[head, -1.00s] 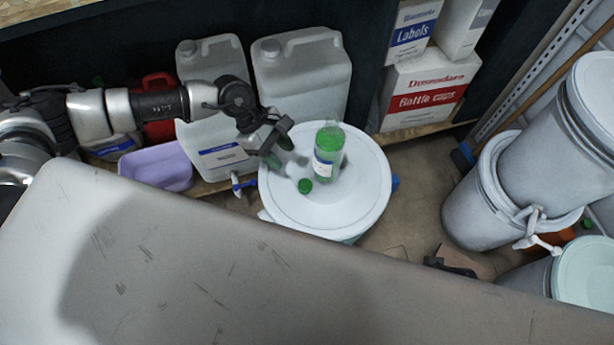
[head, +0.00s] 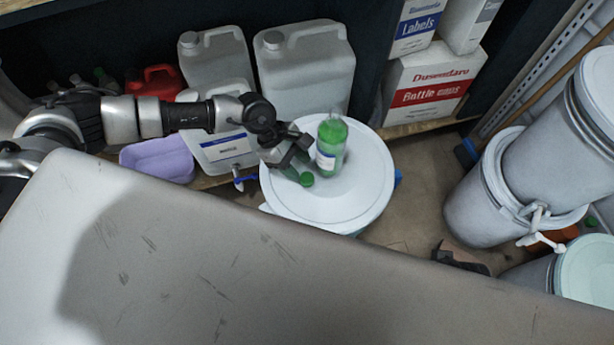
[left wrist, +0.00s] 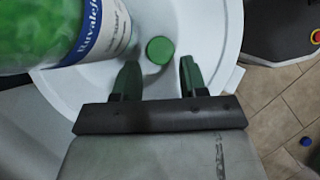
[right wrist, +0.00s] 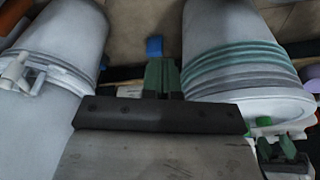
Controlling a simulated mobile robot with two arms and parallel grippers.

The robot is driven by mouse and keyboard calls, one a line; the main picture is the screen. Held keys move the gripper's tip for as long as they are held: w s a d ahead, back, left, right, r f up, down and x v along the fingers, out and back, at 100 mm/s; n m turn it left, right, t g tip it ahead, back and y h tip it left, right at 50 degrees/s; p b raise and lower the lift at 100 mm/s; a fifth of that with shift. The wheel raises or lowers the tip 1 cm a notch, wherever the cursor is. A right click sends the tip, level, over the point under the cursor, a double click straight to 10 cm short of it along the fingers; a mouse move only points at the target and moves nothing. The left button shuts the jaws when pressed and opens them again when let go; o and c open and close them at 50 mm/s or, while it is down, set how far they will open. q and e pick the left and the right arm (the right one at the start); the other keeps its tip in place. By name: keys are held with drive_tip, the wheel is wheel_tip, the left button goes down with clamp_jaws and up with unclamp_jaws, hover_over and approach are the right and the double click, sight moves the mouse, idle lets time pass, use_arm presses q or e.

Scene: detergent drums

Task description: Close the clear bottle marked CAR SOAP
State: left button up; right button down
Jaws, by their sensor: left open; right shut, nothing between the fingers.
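A clear bottle of green liquid (head: 331,147) with a white and blue label stands upright on a white round drum lid (head: 345,205). The words CAR SOAP cannot be read; part of the label shows large in the left wrist view (left wrist: 100,30). A green cap (head: 306,179) lies on the lid beside the bottle. My left gripper (head: 299,168) is open and empty, low over the lid by the cap. In the left wrist view, the cap (left wrist: 160,50) lies just beyond the gap between the fingertips (left wrist: 158,75). My right gripper (right wrist: 162,78) is shut and empty, away from the bottle.
Large white canisters (head: 305,70) and a lilac tub (head: 158,160) stand behind and left of the drum. Cartons (head: 432,85) stand at the back right. Grey drums (head: 480,200) stand at the right. A pale surface (head: 200,260) fills the foreground.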

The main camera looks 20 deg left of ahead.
sight(306, 179)
use_arm(q)
drive_tip(key=x, duration=0.4)
drive_tip(key=shift+s+f+b, duration=0.1)
drive_tip(key=shift+b, duration=0.2)
use_arm(e)
drive_tip(key=v, duration=0.3)
drive_tip(key=shift+w, duration=0.15)
use_arm(q)
drive_tip(key=shift+s, duration=0.1)
drive_tip(key=shift+f, duration=0.1)
drive_tip(key=c, duration=0.5)
